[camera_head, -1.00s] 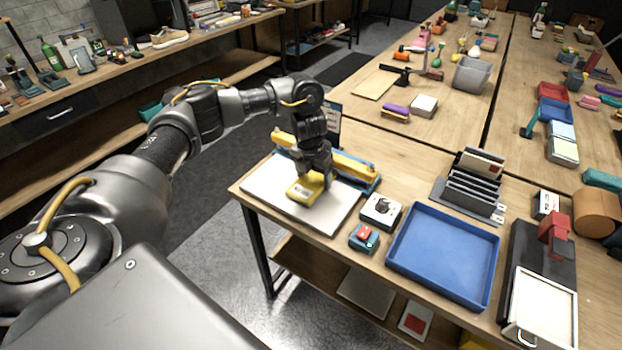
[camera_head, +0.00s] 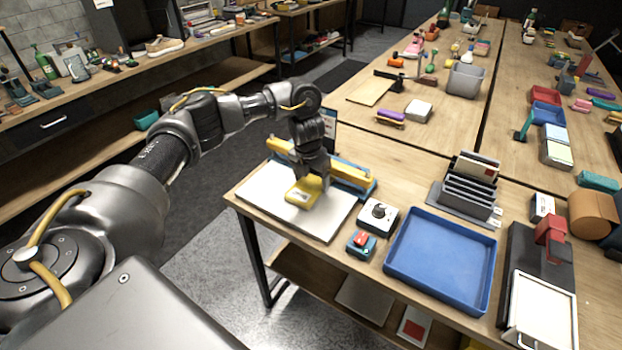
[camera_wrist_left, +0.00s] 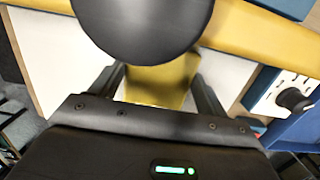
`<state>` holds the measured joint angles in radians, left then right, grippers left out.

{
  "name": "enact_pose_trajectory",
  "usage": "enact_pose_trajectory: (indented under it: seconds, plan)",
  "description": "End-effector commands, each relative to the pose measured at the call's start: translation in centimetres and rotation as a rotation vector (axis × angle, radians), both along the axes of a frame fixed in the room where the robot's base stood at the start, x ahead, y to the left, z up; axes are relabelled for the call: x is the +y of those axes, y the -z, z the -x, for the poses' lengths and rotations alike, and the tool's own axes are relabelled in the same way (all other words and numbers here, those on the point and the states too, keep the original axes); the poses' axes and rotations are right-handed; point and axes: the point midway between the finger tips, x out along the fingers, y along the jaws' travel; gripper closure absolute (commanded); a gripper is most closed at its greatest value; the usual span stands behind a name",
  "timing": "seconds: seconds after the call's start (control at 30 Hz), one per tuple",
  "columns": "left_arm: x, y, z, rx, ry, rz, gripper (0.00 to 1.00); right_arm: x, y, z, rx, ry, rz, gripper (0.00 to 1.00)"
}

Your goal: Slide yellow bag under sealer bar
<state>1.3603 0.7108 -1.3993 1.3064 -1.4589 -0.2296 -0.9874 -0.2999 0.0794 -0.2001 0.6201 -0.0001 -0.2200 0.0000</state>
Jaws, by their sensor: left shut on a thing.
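The yellow bag (camera_head: 303,194) is over the white board (camera_head: 268,190) at the table's front left corner. My left gripper (camera_head: 311,180) points down and is shut on the bag's far part. In the left wrist view the bag (camera_wrist_left: 160,82) shows between the two fingers, partly covered by a dark round part. The sealer, with its yellow bar (camera_head: 350,174) and blue base (camera_head: 368,192), lies along the board's far edge, just behind the gripper. Whether the bag touches the bar is hidden. My right gripper is not in view.
A white box with a black knob (camera_head: 378,215) and a teal box with a red button (camera_head: 361,244) stand right of the board. A blue tray (camera_head: 441,308) is farther right. A card rack (camera_head: 470,190) stands behind the tray.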

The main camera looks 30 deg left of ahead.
Motion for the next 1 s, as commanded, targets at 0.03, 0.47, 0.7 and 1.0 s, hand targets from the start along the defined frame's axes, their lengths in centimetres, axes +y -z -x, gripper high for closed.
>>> enact_pose_trajectory:
  seconds: [0.03,0.47,0.7,1.0]
  plan:
    - [0.0,0.0,0.0,0.000,0.000,0.000,0.47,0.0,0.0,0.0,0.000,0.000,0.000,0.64]
    - [0.0,0.0,0.0,0.000,0.000,0.000,0.00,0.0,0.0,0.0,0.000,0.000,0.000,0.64]
    - [0.0,-1.3,0.0,-0.004,0.001,0.000,0.00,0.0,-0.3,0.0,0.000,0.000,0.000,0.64]
    - [0.0,-7.1,0.7,-0.006,0.002,-0.001,0.00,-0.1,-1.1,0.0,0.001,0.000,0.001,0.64]
